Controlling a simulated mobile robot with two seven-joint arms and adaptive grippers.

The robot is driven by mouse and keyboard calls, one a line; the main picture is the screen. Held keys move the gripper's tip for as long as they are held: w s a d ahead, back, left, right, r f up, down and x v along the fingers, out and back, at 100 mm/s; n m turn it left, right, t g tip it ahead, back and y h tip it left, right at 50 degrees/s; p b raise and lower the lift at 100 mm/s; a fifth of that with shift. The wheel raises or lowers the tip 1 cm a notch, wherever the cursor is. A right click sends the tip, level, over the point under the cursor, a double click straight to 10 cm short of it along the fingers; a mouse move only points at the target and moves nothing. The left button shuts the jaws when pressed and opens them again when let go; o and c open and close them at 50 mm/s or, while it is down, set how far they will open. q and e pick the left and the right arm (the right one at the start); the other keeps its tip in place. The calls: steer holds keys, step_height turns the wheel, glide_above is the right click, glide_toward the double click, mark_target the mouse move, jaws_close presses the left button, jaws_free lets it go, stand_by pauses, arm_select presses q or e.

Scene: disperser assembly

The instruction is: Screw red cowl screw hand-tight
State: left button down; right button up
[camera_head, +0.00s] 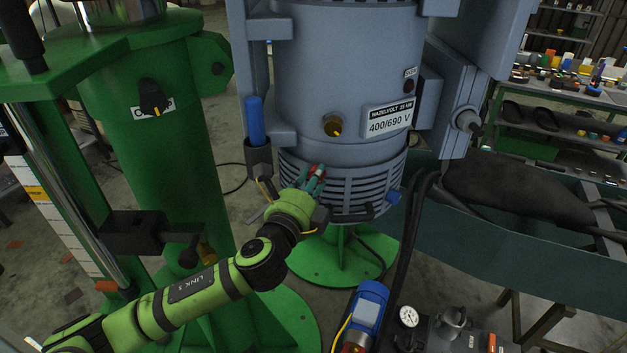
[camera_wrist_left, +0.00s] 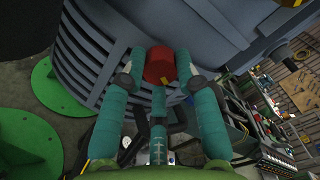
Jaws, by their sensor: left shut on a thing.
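My right gripper is not in view.
A blue-handled tool (camera_head: 256,122) stands in a dark holder left of the cowl. A blue knob (camera_head: 393,197) sits at the cowl's right. A dark bench (camera_head: 490,230) is at right.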

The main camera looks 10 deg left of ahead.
arm_select(q)
steer(key=shift+w+a+r+m, duration=0.15)
steer(key=shift+a+r+m, duration=0.05)
steer(key=shift+r+m, duration=0.35)
steer(key=c, duration=0.9)
jaws_free()
steer(key=shift+f, duration=0.2)
steer(key=shift+f, duration=0.1)
